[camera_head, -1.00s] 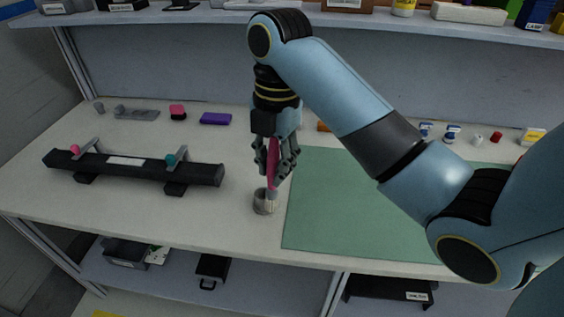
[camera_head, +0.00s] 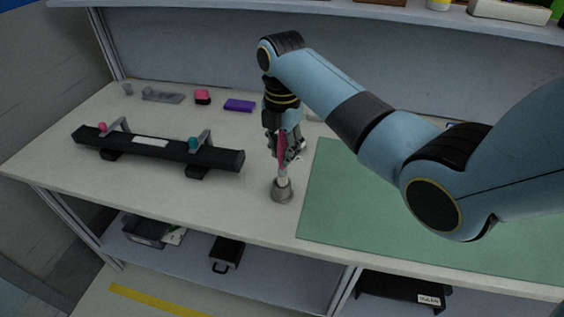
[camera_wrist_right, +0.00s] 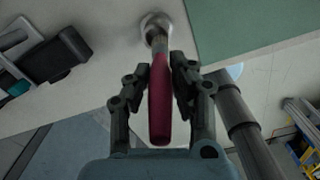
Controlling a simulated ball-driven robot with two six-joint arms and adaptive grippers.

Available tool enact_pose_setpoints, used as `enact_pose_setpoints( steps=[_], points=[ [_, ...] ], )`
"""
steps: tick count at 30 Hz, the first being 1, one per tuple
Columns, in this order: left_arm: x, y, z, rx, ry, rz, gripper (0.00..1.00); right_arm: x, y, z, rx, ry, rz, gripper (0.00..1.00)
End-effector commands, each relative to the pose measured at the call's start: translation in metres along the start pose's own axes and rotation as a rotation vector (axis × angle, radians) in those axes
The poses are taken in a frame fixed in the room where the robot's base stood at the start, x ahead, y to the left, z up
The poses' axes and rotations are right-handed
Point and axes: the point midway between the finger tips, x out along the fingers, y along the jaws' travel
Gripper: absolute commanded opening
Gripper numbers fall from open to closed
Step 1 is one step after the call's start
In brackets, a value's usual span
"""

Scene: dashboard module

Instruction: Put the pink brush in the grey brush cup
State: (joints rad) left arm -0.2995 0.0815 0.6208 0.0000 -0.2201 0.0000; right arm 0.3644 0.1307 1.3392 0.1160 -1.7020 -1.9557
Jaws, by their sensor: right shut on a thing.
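The pink brush (camera_head: 282,150) is held upright in my right gripper (camera_head: 284,152), bristle end down. In the right wrist view, the brush (camera_wrist_right: 160,105) lies between the two fingers of my right gripper (camera_wrist_right: 164,80), which are shut on it. The grey brush cup (camera_head: 282,194) stands on the worktop left of the green mat. The brush's lower end meets the cup's mouth, and the cup (camera_wrist_right: 155,22) also shows beyond the brush tip in the wrist view. How deep the tip sits inside is hidden. My left gripper is not in view.
A black dashboard module (camera_head: 160,148) with pink and teal knobbed clamps lies to the left. A purple block (camera_head: 240,105) and a pink-and-black item (camera_head: 202,97) are behind it. The green mat (camera_head: 400,205) is right of the cup. The worktop's front edge is close to the cup.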

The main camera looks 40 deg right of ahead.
Motion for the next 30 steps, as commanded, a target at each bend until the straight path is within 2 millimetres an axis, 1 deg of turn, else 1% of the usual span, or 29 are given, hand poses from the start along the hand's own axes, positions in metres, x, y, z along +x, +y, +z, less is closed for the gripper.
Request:
enact_pose_setpoints(
  steps=[3, 7, 12, 15, 26, 27, 30],
  points=[
    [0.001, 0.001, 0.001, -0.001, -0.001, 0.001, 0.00, 0.005, 0.006, 0.006, 0.000, 0.000, -0.001, 0.00],
    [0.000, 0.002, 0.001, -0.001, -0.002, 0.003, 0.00, 0.008, 0.006, 0.006, 0.000, 0.001, -0.001, 0.00],
    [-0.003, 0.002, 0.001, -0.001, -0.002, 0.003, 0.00, 0.033, 0.005, 0.006, 0.001, 0.002, -0.003, 0.00],
    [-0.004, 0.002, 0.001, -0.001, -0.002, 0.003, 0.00, 0.044, 0.006, 0.006, 0.001, 0.001, -0.002, 0.00],
    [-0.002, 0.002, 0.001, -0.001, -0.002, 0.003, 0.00, 0.049, 0.006, 0.005, 0.000, 0.000, 0.000, 0.00],
    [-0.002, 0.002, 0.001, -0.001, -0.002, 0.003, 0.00, 0.049, 0.006, 0.006, 0.000, 0.000, 0.000, 0.24],
    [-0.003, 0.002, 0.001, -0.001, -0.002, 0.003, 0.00, 0.048, 0.006, 0.005, 0.000, 0.000, 0.000, 0.37]
  ],
)
